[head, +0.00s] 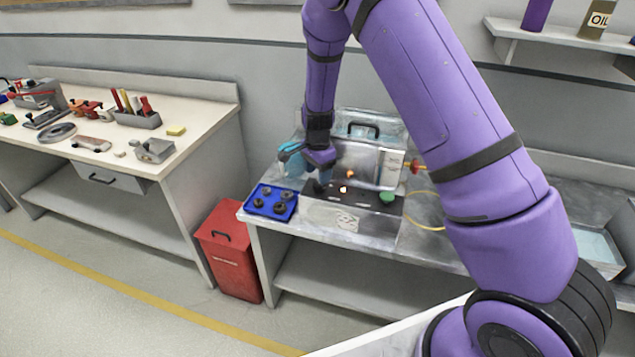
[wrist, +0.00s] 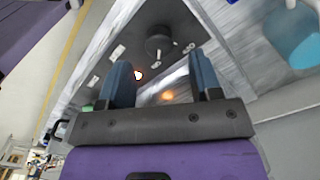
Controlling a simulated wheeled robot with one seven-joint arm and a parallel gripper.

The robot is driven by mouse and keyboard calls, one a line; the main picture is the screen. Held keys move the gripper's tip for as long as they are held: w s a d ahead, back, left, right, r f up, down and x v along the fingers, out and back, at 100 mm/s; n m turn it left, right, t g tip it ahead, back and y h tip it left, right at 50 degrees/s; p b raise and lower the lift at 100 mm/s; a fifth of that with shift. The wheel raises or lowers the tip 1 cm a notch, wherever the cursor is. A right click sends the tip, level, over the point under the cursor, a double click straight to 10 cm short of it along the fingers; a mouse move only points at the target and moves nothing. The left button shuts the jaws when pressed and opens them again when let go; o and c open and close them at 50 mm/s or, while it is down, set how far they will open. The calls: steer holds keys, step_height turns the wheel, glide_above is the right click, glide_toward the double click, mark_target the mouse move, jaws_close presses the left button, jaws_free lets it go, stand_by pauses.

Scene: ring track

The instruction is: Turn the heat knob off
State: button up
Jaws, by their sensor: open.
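The heat knob (wrist: 160,44) is a dark round knob on a grey panel, with small white marks around it in the wrist view. A dark knob shape also shows at the left of the machine's front panel (head: 352,194) in the head view. My gripper (wrist: 161,62) is open, with its two blue-grey fingers apart. The knob appears beyond and between the fingertips, and I see no clear contact. In the head view my arm partly hides the machine.
A green button (head: 387,197) is on the panel's right. A yellow ring (head: 424,222) lies farther right. A red bin (head: 229,262) stands on the floor between the benches.

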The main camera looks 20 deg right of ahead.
mark_target(318, 187)
steer(key=shift+f, duration=2.05)
steer(key=c, duration=0.9)
